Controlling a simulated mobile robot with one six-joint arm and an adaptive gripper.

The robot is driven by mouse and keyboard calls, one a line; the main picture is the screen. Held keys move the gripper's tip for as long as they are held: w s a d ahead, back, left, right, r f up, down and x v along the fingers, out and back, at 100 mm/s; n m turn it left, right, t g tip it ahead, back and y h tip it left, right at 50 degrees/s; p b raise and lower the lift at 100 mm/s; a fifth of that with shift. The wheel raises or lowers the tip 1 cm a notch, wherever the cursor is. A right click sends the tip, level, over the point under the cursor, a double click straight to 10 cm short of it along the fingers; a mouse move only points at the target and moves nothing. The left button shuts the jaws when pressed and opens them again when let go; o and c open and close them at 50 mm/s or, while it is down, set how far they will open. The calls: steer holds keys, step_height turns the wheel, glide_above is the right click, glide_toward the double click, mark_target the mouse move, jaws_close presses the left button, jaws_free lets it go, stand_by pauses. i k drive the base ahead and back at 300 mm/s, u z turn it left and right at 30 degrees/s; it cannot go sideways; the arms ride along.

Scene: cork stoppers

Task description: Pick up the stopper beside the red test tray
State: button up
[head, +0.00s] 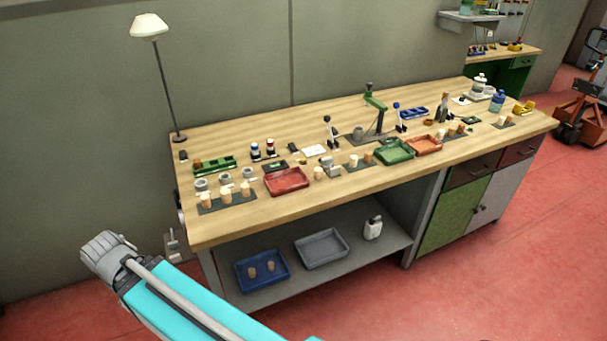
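The red test tray (287,182) lies on the workbench, left of the middle, near the front edge. It looks empty. A small tan cork stopper (318,173) stands just right of the tray, beside a small grey metal block (332,168). Left of the tray, a dark mat (229,206) carries a row of stoppers: a left one (206,200), a middle one (227,196) and a right one (246,189). My turquoise arm reaches in from the bottom, in front of the bench and left of centre. I cannot make out my gripper's fingers.
A green tray (394,152) and an orange tray (425,145) lie further right, with more stoppers nearby. A lamp (160,60) and a green press (374,105) rise from the bench. The shelf below holds a blue tray (262,285) with stoppers and a grey tray (322,264).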

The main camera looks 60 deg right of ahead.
mark_target(317, 171)
steer(key=u, duration=0.6)
steer(key=k, duration=0.3)
steer(key=z, duration=2.35)
